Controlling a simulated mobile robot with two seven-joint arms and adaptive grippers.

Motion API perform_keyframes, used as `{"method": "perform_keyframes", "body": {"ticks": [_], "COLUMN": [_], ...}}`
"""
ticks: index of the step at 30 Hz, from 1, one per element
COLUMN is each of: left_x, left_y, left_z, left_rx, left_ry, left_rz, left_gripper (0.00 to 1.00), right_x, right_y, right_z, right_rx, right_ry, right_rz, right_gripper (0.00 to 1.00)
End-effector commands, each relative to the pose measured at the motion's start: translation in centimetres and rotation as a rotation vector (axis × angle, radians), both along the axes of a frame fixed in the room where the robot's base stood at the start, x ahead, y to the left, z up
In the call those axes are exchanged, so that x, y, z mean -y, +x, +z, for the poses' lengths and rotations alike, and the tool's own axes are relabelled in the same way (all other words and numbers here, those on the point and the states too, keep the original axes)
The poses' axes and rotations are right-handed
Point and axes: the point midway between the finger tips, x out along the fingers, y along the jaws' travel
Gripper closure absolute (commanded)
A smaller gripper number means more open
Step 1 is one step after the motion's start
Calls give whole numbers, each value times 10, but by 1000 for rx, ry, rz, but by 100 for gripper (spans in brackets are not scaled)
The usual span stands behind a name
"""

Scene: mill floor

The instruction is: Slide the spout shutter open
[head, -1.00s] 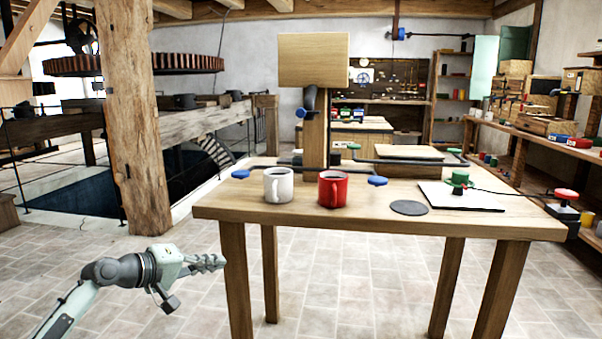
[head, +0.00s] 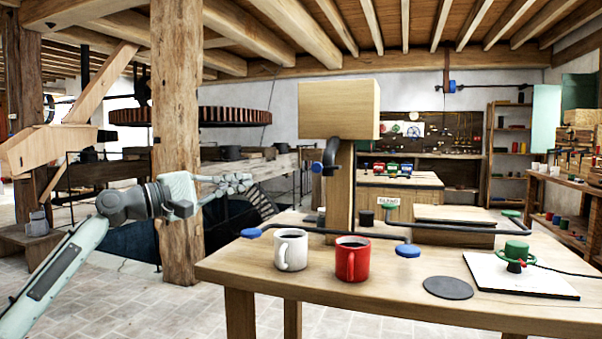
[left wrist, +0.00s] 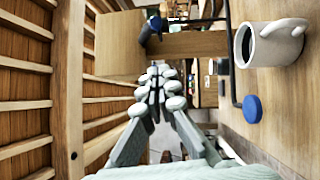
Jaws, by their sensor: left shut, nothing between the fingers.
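A wooden hopper box (head: 339,110) stands on a post at the back of the table. A dark curved spout (head: 331,155) hangs below it with a small blue knob (head: 317,167) on its left side. I take this as the shutter's handle but cannot tell how far the shutter is open. The box (left wrist: 118,45) and the blue knob (left wrist: 155,24) also show in the left wrist view. My left gripper (head: 246,183) is shut and empty, left of the post and apart from the knob. Its closed fingers (left wrist: 160,85) fill the wrist view's middle. My right gripper is out of view.
A white mug (head: 290,250) and a red mug (head: 351,259) stand at the table's (head: 400,289) front left. A black rail with blue ends (head: 408,251) runs behind them. A thick wooden pillar (head: 177,130) stands behind my left arm.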

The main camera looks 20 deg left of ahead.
Motion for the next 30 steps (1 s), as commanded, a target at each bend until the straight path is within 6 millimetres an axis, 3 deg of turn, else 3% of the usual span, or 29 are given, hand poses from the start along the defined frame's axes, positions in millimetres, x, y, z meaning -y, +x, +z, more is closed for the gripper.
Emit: {"method": "perform_keyframes", "body": {"ticks": [7,11,13,23,30], "left_x": [2,10,17,60,91], "left_y": [3,13,22,79,85], "left_z": [1,4,6,13,16], "left_rx": [1,2,3,1,1], "left_ry": [1,0,0,1,4], "left_rz": [0,-1,-1,-2,0], "left_gripper": [100,100,100,100,100], "right_x": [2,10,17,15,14], "right_y": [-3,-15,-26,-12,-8], "right_z": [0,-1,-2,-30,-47], "right_rx": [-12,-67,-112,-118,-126], "right_ry": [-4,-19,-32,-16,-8], "right_rz": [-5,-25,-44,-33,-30], "right_gripper": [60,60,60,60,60]}}
